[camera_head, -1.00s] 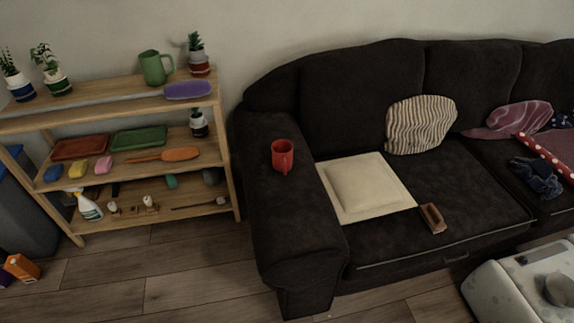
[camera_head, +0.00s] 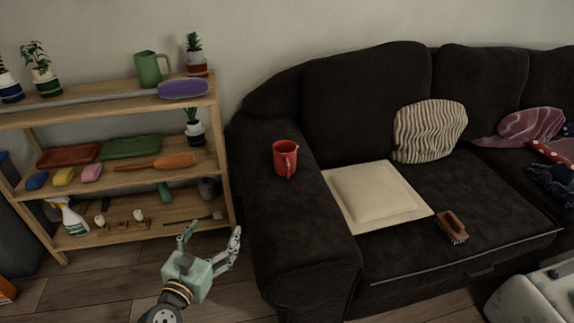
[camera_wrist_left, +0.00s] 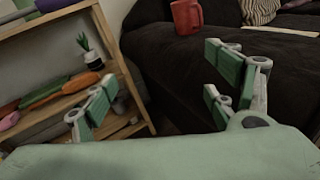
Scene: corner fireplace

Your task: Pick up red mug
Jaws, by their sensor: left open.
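The red mug (camera_head: 284,158) stands upright on the left armrest of the dark sofa (camera_head: 300,215), its handle towards me. It also shows at the top of the left wrist view (camera_wrist_left: 187,16), beyond the fingers. My left gripper (camera_head: 212,238) is open and empty, over the floor between the shelf and the sofa, in front of and lower than the mug in the head view. Its spread green-padded fingers show in the left wrist view (camera_wrist_left: 165,95), apart from the mug. My right gripper is in neither view.
A wooden shelf (camera_head: 190,152) at left holds potted plants, a green mug (camera_head: 152,69), brushes and a spray bottle (camera_head: 70,216). A cream cushion (camera_head: 375,194), a brush (camera_head: 451,227) and a striped pillow (camera_head: 430,130) lie on the sofa. The armrest around the mug is clear.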

